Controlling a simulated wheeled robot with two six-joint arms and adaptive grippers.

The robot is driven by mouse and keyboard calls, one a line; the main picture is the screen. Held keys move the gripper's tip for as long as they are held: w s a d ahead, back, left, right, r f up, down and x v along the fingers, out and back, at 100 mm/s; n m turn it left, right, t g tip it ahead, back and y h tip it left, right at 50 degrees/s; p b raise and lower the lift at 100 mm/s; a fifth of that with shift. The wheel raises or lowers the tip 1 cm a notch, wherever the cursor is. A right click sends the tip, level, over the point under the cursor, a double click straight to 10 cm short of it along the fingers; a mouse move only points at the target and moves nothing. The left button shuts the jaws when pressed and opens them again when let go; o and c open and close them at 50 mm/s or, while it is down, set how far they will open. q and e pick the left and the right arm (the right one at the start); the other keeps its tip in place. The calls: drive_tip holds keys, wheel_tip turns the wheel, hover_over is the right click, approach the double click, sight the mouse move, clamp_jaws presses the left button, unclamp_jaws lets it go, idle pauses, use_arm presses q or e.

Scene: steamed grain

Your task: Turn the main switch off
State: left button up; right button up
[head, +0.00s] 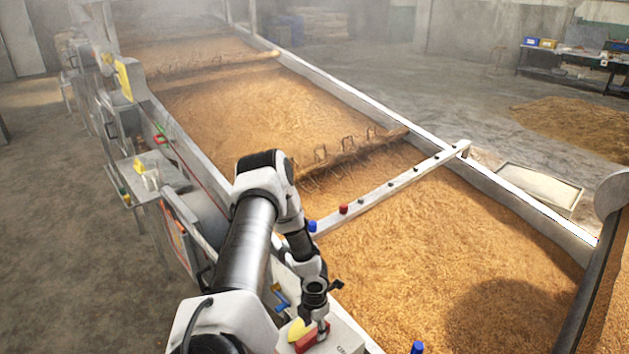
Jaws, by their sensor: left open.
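A light grey box (345,340) at the bottom centre carries a red switch handle (311,341) on a yellow plate (297,330). Part of a printed label shows beside it, cut off by the frame edge. My left gripper (321,322) points down over this switch, its tip at or just above the red handle. It is open. I cannot tell whether it touches the handle. The lower part of the box is outside the view. My right gripper is not in view.
A long bed of grain (260,110) runs away behind the box, with a metal rail (520,205) along its right side. A white crossbar (390,187) with several knobs spans it. Control boxes (150,175) line the left side. Floor (60,230) at left is clear.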

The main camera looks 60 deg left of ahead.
use_arm(q)
drive_tip(key=shift+r, duration=2.3)
